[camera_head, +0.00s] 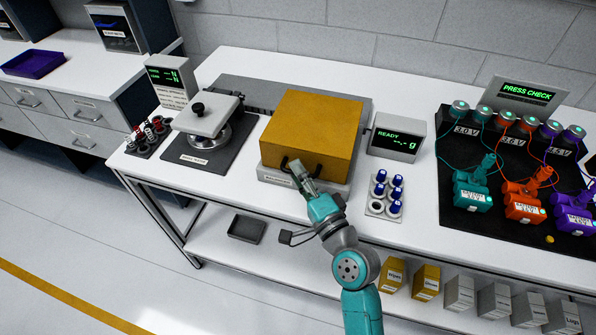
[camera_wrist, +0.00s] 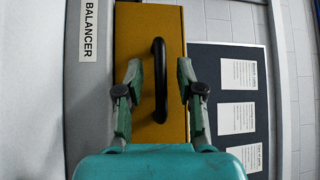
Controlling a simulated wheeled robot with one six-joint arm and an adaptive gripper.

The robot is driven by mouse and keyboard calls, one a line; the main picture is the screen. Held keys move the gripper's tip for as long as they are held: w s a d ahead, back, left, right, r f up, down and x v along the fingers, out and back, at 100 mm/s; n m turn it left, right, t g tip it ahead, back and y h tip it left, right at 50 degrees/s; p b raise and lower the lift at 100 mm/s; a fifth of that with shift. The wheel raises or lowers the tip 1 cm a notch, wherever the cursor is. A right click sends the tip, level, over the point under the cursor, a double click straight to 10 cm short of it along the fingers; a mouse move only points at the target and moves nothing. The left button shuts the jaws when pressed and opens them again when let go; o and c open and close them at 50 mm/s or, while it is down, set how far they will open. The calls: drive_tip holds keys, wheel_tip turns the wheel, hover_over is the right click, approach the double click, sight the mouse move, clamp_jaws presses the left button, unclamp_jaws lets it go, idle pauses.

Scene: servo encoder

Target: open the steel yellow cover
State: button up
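The yellow cover (camera_head: 315,125) is a box-shaped lid lying closed on the grey balancer base (camera_head: 285,181) at the middle of the bench. A black arched handle is on its front face; in the wrist view the handle (camera_wrist: 160,95) stands out against the yellow face (camera_wrist: 140,35). My gripper (camera_head: 297,168) is at the cover's front face and hides part of the handle. In the wrist view my gripper (camera_wrist: 160,70) is open, with one finger on each side of the handle and a gap to both. The cover's inside is hidden.
A scale display (camera_head: 397,135) reading READY stands right of the cover, with a tray of blue-capped vials (camera_head: 385,193) in front. A press on a black mat (camera_head: 203,115) stands to the left. Coloured servos on a black board (camera_head: 447,190) are at right.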

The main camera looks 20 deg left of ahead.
drive_tip(key=shift+w+a+r, duration=0.1)
drive_tip(key=shift+w+a, duration=0.15)
drive_tip(key=shift+c, duration=0.2)
clamp_jaws()
